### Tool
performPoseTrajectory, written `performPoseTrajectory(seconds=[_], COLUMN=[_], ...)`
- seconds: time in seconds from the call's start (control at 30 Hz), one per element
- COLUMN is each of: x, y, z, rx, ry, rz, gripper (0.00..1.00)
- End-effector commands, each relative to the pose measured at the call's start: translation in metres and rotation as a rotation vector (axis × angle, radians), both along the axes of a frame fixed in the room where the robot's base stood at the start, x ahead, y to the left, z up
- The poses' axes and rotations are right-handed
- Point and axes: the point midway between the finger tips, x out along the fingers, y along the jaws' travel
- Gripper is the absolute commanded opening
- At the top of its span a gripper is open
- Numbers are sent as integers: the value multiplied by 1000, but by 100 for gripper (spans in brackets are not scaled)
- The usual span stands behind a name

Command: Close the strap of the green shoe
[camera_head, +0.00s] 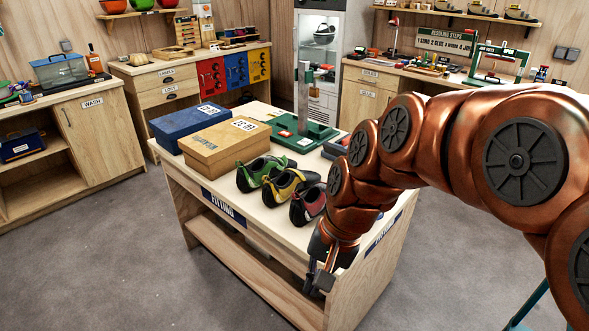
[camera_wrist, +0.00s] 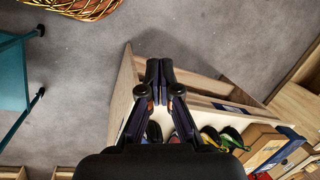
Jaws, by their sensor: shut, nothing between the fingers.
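The green shoe (camera_head: 258,172) stands on the fitting table (camera_head: 181,177), leftmost in a row with a yellow shoe (camera_head: 288,185) and a red shoe (camera_head: 309,204). It also shows small in the wrist view (camera_wrist: 234,139). Its strap is too small to tell whether it is open or closed. My gripper (camera_head: 318,287) points down at the table's near right corner, well apart from the green shoe, with the red and yellow shoes between. In the wrist view my gripper (camera_wrist: 159,72) has its fingertips together and empty.
A tan box (camera_head: 226,148) and a blue box (camera_head: 189,122) stand behind the shoes. A green-based device (camera_head: 300,135) stands farther back. A wicker basket (camera_wrist: 85,6) and a teal frame (camera_wrist: 12,75) are near my wrist's side. The floor left of the table is clear.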

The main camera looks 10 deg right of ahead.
Motion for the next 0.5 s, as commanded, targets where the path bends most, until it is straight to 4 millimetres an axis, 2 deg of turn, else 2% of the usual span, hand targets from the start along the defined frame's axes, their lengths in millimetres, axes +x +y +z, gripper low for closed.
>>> performPoseTrajectory(seconds=[0.03, 0.23, 0.37, 0.5], x=[22, 109, 167, 228], y=[5, 19, 17, 4], z=[-8, -7, -8, -12], rx=[40, 221, 347, 487], ry=[-1, 12, 40, 86], rz=[-73, -394, -611, -848], gripper=[0, 0, 0, 0])
